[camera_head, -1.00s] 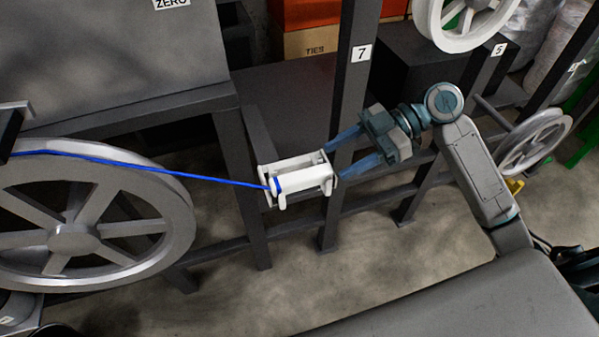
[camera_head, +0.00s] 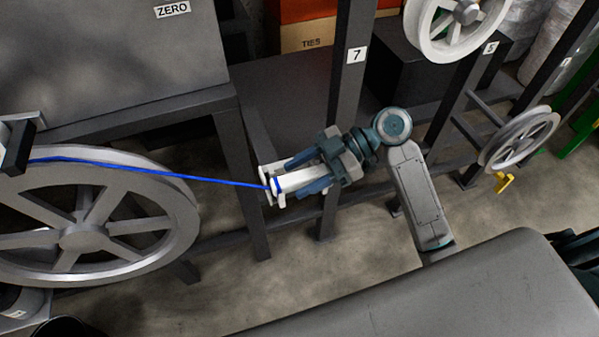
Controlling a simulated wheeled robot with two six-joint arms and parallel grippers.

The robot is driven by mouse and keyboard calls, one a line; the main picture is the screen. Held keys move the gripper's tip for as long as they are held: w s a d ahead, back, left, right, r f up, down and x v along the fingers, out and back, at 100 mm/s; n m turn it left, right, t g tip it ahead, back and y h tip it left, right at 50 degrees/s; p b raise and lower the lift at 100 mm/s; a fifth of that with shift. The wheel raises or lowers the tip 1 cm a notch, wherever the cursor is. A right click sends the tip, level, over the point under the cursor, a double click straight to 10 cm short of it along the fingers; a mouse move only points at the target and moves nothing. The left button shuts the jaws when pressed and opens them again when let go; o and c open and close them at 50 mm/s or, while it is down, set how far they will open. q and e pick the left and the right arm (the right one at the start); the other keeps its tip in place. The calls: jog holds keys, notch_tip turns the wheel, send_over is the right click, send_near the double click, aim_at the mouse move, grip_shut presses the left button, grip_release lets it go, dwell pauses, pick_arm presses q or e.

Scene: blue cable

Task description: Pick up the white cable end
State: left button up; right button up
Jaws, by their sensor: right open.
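The white cable end (camera_head: 298,179) is at the middle of the head view, fixed to the end of a taut blue cable (camera_head: 180,176) that runs to the left. My right gripper (camera_head: 292,174) is open, with one blue finger above and one below the white cable end. The fingers lie along its sides and hide part of it. I cannot tell whether they touch it. My left gripper is not in view.
A large grey reel (camera_head: 165,215) stands at the left, with the cable passing over it. A dark post marked 7 (camera_head: 346,110) stands behind my gripper. Smaller white reels (camera_head: 520,138) are at the right. Dark rails run below.

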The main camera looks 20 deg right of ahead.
jog(key=shift+a+f, duration=0.1)
jog(key=shift+c, duration=0.2)
jog(key=c, duration=1)
jog(key=shift+o, duration=0.2)
